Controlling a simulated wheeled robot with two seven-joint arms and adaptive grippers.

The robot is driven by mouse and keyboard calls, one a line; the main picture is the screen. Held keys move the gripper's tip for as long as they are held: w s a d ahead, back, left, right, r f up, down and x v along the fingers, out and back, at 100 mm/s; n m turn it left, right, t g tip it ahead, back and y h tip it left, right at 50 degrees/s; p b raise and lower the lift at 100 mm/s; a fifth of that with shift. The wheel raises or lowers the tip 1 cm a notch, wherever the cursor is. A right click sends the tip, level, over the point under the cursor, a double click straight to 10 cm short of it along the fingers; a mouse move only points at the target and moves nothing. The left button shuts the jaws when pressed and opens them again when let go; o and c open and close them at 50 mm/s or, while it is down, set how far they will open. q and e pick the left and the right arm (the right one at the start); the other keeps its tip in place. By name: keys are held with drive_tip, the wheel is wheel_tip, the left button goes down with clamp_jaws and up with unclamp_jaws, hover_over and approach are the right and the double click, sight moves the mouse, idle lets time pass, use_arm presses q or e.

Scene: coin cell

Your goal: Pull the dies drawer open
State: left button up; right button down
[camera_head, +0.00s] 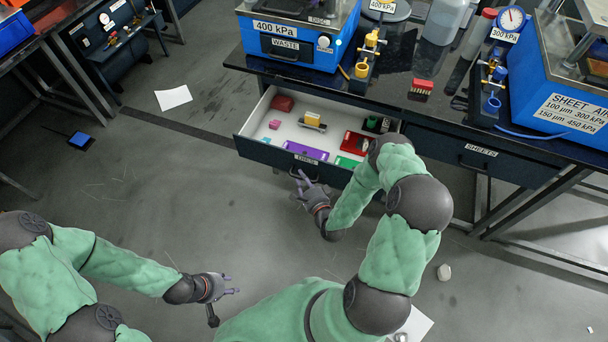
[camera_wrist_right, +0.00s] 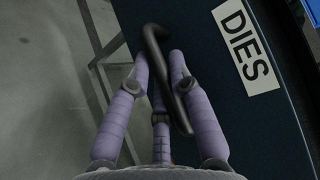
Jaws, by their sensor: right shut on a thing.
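The dies drawer (camera_head: 239,139) stands pulled out from under the bench, and several coloured pieces lie inside it. Its "DIES" label (camera_wrist_right: 245,47) shows on the dark front in the right wrist view, beside the black bar handle (camera_wrist_right: 168,80). My right gripper (camera_head: 302,180) is at the drawer front, and in the right wrist view (camera_wrist_right: 163,72) its purple fingers are shut around the handle. My left gripper (camera_head: 231,284) is away from the drawer, low over the floor at the lower left, with its fingers spread and nothing between them.
The sheets drawer (camera_head: 480,160) to the right is closed. Blue machines stand on the bench, one marked waste (camera_head: 290,45) and one marked sheet (camera_head: 560,95). A red block (camera_head: 421,86) lies on the benchtop. The floor (camera_head: 130,200) before the open drawer is mostly clear.

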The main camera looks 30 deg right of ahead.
drive_tip(key=shift+s, duration=0.1)
idle(0.3)
drive_tip(key=c, duration=1.4)
unclamp_jaws()
drive_tip(key=s, duration=0.4)
drive_tip(key=s+r, duration=0.1)
drive_tip(key=s, duration=0.3)
drive_tip(key=s+a, duration=0.1)
drive_tip(key=s, duration=0.2)
drive_tip(key=shift+s+r, duration=0.35)
drive_tip(key=shift+s, duration=0.05)
